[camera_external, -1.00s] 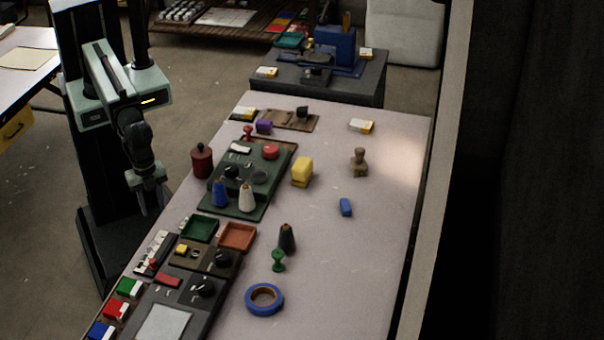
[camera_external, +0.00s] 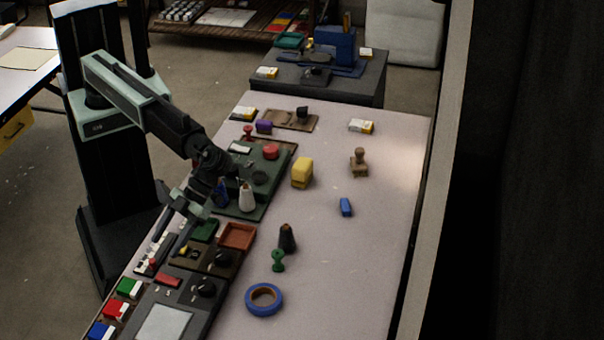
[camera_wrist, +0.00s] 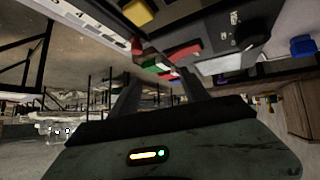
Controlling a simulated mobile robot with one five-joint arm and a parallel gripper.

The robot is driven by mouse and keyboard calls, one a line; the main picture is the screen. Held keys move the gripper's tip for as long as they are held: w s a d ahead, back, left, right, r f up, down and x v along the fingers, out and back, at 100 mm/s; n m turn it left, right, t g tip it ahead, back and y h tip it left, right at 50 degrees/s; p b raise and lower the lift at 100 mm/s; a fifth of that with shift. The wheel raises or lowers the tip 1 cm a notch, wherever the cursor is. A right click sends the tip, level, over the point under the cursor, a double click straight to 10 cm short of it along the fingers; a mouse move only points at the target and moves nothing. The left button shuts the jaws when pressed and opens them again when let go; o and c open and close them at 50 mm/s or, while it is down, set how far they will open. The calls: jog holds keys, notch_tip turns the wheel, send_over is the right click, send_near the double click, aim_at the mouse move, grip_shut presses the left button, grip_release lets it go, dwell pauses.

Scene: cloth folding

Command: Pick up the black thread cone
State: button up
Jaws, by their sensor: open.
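The black thread cone (camera_external: 287,238) stands upright on the table (camera_external: 330,270), just right of the orange-brown tray (camera_external: 237,236) in the external view. My gripper (camera_external: 172,222) is open and empty, above the table's left edge near the small green tray (camera_external: 204,230). It is well to the left of the cone and apart from it. In the wrist view the two fingers of my gripper (camera_wrist: 160,90) show spread apart with nothing between them. I cannot make out the cone in the wrist view.
A green spool (camera_external: 278,260) stands right in front of the cone, with a blue tape roll (camera_external: 264,299) nearer. A white thread cone (camera_external: 246,196) stands on the green board. A yellow block (camera_external: 302,172) lies farther back. The table right of the cone is clear.

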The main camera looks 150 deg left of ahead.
jog(key=w+a, duration=0.2)
jog(key=a, duration=0.1)
jog(key=w+a+t+h+b, duration=0.1)
jog(key=w+a, duration=0.1)
jog(key=a, duration=0.2)
jog(key=w+a+t+b, duration=0.1)
jog(key=w+a, duration=0.1)
jog(key=a, duration=0.2)
jog(key=shift+w+a+f, duration=0.15)
jog(key=shift+w+f, duration=0.1)
jog(key=w+a+n+t+b, duration=0.1)
jog(key=a+t+b, duration=0.1)
jog(key=a, duration=0.7)
jog(key=n+t+b, duration=0.2)
send_near(285, 229)
jog(key=x, duration=0.4)
jog(key=shift+y, duration=0.3)
jog(key=b+x, duration=0.3)
jog(key=x, duration=0.5)
jog(key=shift+d, duration=0.15)
grip_shut()
